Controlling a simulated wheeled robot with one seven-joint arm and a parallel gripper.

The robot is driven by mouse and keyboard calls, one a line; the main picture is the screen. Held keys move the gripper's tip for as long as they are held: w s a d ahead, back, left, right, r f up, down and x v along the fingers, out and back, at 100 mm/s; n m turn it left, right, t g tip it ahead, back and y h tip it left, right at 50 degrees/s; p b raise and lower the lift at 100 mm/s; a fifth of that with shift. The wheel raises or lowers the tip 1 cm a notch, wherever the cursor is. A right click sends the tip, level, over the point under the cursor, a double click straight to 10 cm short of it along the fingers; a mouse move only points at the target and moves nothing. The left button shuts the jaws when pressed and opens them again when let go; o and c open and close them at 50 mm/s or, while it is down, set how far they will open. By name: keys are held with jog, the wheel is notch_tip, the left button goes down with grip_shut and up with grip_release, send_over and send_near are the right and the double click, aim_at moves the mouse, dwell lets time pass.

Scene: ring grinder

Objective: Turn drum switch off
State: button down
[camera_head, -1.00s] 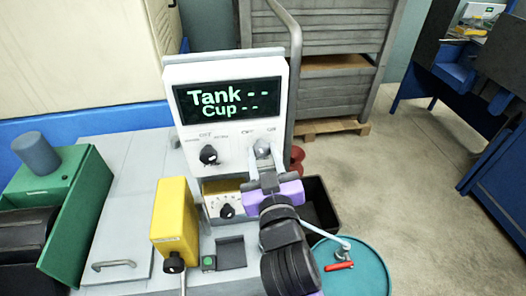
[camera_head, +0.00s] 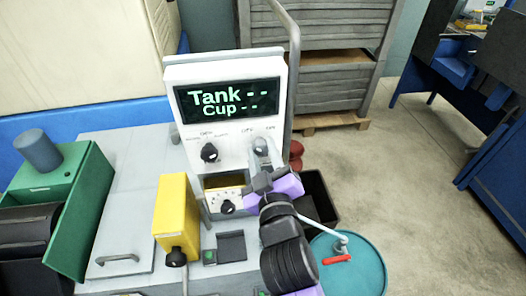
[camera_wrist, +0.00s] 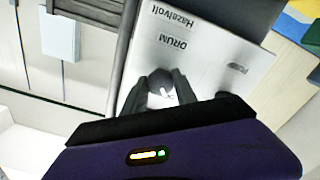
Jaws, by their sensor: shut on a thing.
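The control panel (camera_head: 230,72) is a white box with a dark screen reading "Tank --" and "Cup --". The drum switch (camera_wrist: 158,80) is a small round grey knob with a pale pointer mark, beside the word "DRUM" in the wrist view. In the head view it is the right-hand knob (camera_head: 260,146) under the screen. My gripper (camera_wrist: 162,95) has one dark finger on each side of this knob and is shut on it. In the head view my gripper (camera_head: 261,164) reaches up to the panel from below and partly hides the knob.
A second black knob (camera_head: 209,152) sits left on the panel. Below are a gauge box with a knob (camera_head: 227,206) and a yellow box (camera_head: 177,218). A teal drum (camera_head: 362,272) with a red-handled valve (camera_head: 337,258) stands right. Open floor lies beyond it.

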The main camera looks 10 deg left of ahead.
jog(key=shift+f, duration=0.1)
jog(key=c, duration=1)
grip_release()
jog(key=shift+o, duration=0.2)
jog(key=b+v, duration=0.1)
jog(key=v, duration=0.7)
jog(key=shift+b, duration=0.4)
